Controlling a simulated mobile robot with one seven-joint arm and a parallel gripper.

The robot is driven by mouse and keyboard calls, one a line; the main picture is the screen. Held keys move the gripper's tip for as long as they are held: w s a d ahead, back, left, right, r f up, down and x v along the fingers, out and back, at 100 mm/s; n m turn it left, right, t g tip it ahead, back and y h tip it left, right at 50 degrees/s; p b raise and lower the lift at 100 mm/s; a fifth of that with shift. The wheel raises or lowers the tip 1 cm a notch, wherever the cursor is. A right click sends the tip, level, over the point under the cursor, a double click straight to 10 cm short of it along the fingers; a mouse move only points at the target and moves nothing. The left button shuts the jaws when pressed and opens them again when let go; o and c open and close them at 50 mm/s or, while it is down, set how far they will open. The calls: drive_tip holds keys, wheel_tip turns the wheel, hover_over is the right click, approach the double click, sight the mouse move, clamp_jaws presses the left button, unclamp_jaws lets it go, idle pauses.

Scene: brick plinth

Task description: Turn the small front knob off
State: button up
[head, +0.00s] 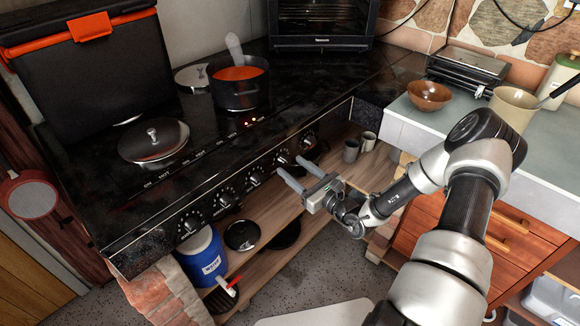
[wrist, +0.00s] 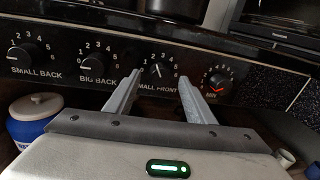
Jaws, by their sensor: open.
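The small front knob (wrist: 160,71) is a black dial with a white pointer on the stove's front panel, above the label "SMALL FRONT". Its pointer stands roughly upright, while the pointers of the small back knob (wrist: 22,56) and big back knob (wrist: 90,66) lie toward the left. In the head view the small front knob (head: 283,157) is just beyond my fingertips. My gripper (head: 290,165) is open and empty, facing the panel. In the wrist view my gripper (wrist: 159,76) has one finger on each side of the knob; contact cannot be told.
A pot of orange contents (head: 239,85) and a lid (head: 153,139) are on the black stovetop. Two cups (head: 351,150) stand on the wooden shelf below the panel.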

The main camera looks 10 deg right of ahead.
drive_tip(key=shift+x, duration=1.15)
drive_tip(key=c, duration=1.1)
drive_tip(key=shift+o, duration=0.2)
drive_tip(key=shift+n, duration=0.4)
drive_tip(key=n, duration=0.5)
drive_tip(key=shift+f+n+y+b, duration=0.25)
drive_tip(key=shift+n+y+b, duration=0.05)
drive_tip(key=shift+n+b, duration=0.1)
drive_tip(key=n, duration=0.3)
drive_tip(key=n+b, duration=0.1)
drive_tip(key=n, duration=0.1)
drive_tip(key=shift+n+t+y, duration=0.3)
drive_tip(key=shift+n+y, duration=0.1)
